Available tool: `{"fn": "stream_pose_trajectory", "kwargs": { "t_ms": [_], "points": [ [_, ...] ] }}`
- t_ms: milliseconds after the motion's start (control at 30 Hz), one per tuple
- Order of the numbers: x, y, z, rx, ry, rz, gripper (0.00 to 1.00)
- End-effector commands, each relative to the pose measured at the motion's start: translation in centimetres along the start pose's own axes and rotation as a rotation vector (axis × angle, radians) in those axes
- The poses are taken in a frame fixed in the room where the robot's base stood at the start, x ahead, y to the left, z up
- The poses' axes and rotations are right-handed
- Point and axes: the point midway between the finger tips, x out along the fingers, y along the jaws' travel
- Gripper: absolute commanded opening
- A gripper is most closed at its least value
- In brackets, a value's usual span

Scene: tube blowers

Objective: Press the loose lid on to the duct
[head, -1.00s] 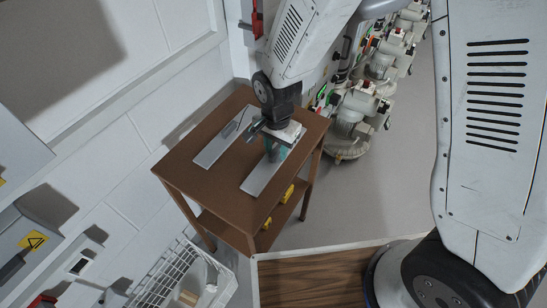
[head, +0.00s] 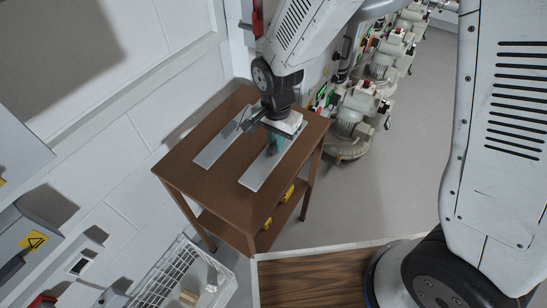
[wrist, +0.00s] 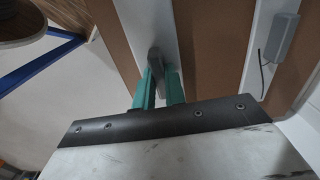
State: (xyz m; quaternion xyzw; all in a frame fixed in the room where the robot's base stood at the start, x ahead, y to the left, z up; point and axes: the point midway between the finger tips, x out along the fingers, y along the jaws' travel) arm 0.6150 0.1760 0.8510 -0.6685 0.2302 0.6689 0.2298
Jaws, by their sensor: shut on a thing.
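Two long pale strips lie side by side on the brown table (head: 205,185). The right strip (head: 262,172) runs under my gripper (head: 274,143); I cannot tell its lid from its duct. My gripper points down over the far half of that strip. In the wrist view, its teal fingers (wrist: 159,88) are shut on a small dark grey block (wrist: 156,62). The block is over or against the pale strip (wrist: 150,25); contact is unclear. The left strip (head: 215,150) lies apart from the gripper; it also shows in the wrist view (wrist: 255,50).
A grey box (wrist: 282,38) with a thin cable lies by the left strip. Yellow items (head: 288,193) sit on the table's lower shelf. A white wire basket (head: 175,280) stands in front, and several pale machines (head: 350,120) stand behind to the right.

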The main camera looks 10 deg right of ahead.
Motion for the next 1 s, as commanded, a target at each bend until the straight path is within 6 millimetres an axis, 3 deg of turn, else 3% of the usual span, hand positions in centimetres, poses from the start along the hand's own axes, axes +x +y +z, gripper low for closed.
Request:
{"fn": "stream_pose_trajectory", "kwargs": {
  "t_ms": [533,1000],
  "points": [
    [-2.7,0.0,0.0,0.0,0.001,-0.002,0.0],
    [-3.0,0.0,0.0,0.0,0.0,-0.001,0.0]
  ]
}}
